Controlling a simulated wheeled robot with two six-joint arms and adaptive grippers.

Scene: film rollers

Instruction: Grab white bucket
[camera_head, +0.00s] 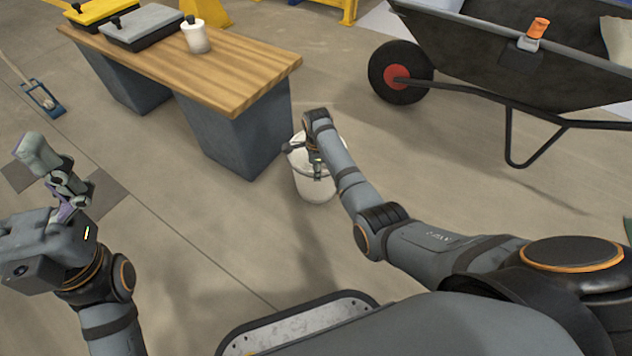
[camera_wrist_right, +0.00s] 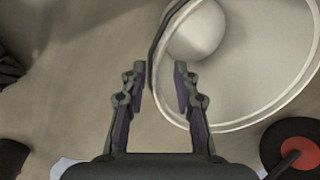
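The white bucket (camera_head: 316,190) stands on the floor beside the right end of the wooden bench. In the right wrist view its round rim (camera_wrist_right: 239,127) fills the upper right, with a pale round shape inside. My right gripper (camera_head: 317,163) is over the bucket in the head view and hides part of its top. In the wrist view my right gripper (camera_wrist_right: 160,76) is open, with the left part of the rim and a dark curved strip, perhaps the handle, between its fingertips. Contact cannot be told. My left gripper (camera_head: 52,168) is away at the left; its opening is unclear.
The wooden bench (camera_head: 235,72) carries a grey tray (camera_head: 150,22), a yellow tray (camera_head: 100,10) and a white container (camera_head: 196,38). A black wheelbarrow (camera_head: 470,45) with a red-hubbed wheel stands at the right. A small blue-framed item (camera_head: 41,97) lies at the left. Floor in front of the bucket is clear.

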